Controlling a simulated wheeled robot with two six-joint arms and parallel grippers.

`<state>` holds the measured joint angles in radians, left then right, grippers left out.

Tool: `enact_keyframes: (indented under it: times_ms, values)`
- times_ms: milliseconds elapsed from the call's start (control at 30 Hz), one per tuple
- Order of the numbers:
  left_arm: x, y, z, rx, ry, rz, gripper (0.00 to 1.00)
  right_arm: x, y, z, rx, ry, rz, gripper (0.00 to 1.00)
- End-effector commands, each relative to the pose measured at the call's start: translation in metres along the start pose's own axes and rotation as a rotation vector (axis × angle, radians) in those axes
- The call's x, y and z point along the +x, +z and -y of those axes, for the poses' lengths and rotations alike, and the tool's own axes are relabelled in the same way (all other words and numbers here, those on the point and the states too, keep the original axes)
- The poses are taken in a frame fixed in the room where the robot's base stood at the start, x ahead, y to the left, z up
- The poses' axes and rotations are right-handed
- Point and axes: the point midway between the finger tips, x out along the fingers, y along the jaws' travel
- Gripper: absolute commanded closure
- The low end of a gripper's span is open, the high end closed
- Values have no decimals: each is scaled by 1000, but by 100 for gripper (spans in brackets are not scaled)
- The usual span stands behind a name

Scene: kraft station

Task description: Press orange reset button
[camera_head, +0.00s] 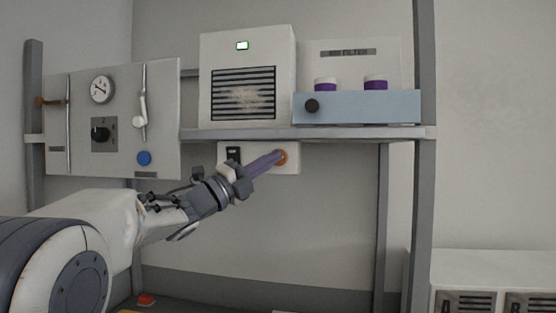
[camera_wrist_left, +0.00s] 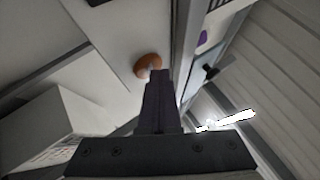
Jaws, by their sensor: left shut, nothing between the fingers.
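The orange reset button (camera_head: 281,157) is on a white panel (camera_head: 292,169) below the shelf. My left gripper (camera_head: 277,157) is shut and empty, with its purple-grey fingers pointing at the button. The fingertips overlap the button's left side in the head view. In the left wrist view the orange button (camera_wrist_left: 147,64) shows just beyond the fingertips (camera_wrist_left: 157,72), which cover its lower right part. The tips are at or very near the button; I cannot tell whether they press it. My right gripper is not in view.
A black switch (camera_head: 233,155) is left of the button on the same panel. The shelf edge (camera_head: 330,133) runs just above, carrying a white vented box (camera_head: 248,62) and a blue filter unit (camera_head: 350,107). A gauge panel (camera_head: 75,130) with a blue button (camera_head: 144,158) hangs left.

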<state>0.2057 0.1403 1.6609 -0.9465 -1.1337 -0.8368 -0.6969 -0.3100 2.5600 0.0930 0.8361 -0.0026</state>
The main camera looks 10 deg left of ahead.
Motion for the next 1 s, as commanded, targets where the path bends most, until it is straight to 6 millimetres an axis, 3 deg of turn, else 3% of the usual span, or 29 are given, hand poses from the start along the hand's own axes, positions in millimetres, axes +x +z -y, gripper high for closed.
enact_keyframes:
  times_ms: [200,600,1000]
  values:
    - [-10,-6,4,2,0,1,100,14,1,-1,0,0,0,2]
    - [-12,-8,6,2,1,1,100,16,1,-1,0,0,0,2]
    - [-39,-28,25,3,-1,0,100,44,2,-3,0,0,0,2]
